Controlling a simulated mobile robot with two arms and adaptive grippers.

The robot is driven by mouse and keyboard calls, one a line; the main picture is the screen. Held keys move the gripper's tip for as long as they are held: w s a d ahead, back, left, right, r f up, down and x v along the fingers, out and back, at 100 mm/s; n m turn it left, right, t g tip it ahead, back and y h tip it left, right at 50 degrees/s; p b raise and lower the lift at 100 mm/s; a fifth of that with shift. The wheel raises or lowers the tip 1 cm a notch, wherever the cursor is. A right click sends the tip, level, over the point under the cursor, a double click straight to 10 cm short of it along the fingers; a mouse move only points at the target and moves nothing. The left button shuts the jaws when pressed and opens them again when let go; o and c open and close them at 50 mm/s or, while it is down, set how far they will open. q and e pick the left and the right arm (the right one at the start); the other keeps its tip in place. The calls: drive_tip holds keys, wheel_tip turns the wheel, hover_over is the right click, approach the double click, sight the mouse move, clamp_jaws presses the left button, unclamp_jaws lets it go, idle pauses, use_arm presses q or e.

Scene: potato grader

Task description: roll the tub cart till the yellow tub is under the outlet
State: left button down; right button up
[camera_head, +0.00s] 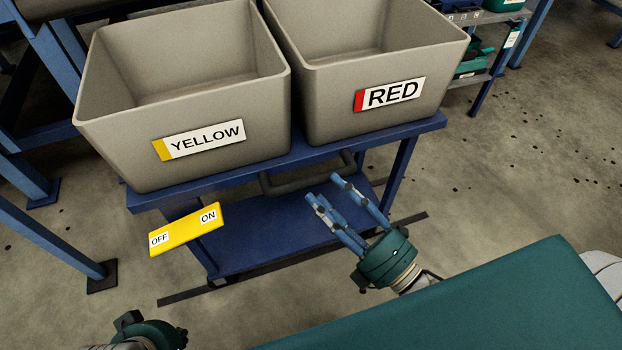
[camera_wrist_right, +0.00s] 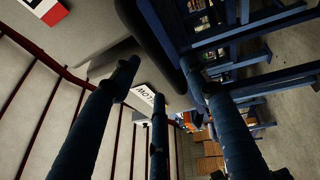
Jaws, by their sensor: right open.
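The tub cart (camera_head: 413,126) is blue and carries two grey tubs side by side. The yellow tub (camera_head: 221,166) has a yellow-edged YELLOW label and is on the left; the red tub (camera_head: 325,120) is on the right. A dark handle (camera_head: 290,186) sticks out from the cart's front edge; it is also in the right wrist view (camera_wrist_right: 160,43). My right gripper (camera_head: 328,188) is open and empty, its fingertips close to the handle. Contact cannot be told. My left gripper (camera_head: 150,333) is cut off at the bottom edge, fingers hidden. I cannot identify the outlet.
A yellow OFF/ON plate (camera_head: 187,229) is in front of the cart's left end. Blue frame legs (camera_head: 50,232) stand at the left. A dark floor strip (camera_head: 405,222) runs by the cart's base. A shelf (camera_head: 492,45) stands behind right; open floor lies right.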

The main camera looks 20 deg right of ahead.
sight(314, 183)
drive_tip(key=shift+x, duration=2.8)
drive_tip(key=shift+f, duration=0.1)
clamp_jaws()
